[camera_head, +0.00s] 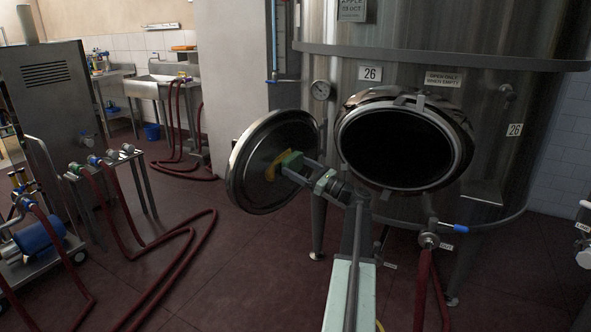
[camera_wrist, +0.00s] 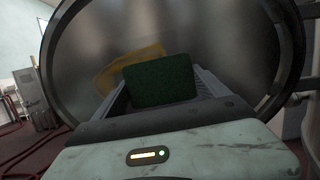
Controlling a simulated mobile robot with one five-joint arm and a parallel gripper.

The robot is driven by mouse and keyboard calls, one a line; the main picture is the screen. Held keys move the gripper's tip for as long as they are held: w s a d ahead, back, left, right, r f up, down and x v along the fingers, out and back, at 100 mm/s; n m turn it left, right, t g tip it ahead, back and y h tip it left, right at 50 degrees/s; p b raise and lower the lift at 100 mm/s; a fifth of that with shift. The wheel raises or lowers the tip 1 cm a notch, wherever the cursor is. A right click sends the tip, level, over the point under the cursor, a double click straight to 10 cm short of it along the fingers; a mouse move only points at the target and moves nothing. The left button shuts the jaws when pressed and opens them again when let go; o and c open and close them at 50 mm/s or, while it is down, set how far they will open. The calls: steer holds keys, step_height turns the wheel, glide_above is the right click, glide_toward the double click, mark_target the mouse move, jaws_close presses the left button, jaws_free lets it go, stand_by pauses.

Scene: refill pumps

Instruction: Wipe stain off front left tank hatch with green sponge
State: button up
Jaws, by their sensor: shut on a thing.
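The tank hatch (camera_head: 262,140) is a round metal door with a dark rim, swung open to the left of the dark tank opening (camera_head: 395,148). A yellow-orange stain (camera_head: 276,166) marks its facing side, and the stain also shows in the wrist view (camera_wrist: 115,70). My gripper (camera_head: 297,164) is shut on the green sponge (camera_wrist: 160,80), which also shows in the head view (camera_head: 290,159). The sponge is in front of the stain and hides part of it. I cannot tell whether it touches the hatch.
The steel tank numbered 26 (camera_head: 440,60) stands behind the hatch. A blue-handled valve with a red hose (camera_head: 428,240) is below the opening. Red hoses (camera_head: 185,235) lie on the floor at left, near a pump cart (camera_head: 40,240). A sink (camera_head: 160,85) stands at the back.

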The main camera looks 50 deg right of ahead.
steer(key=shift+w+d, duration=0.15)
steer(key=shift+d, duration=0.55)
steer(key=shift+w+d, duration=0.1)
steer(key=shift+d, duration=0.55)
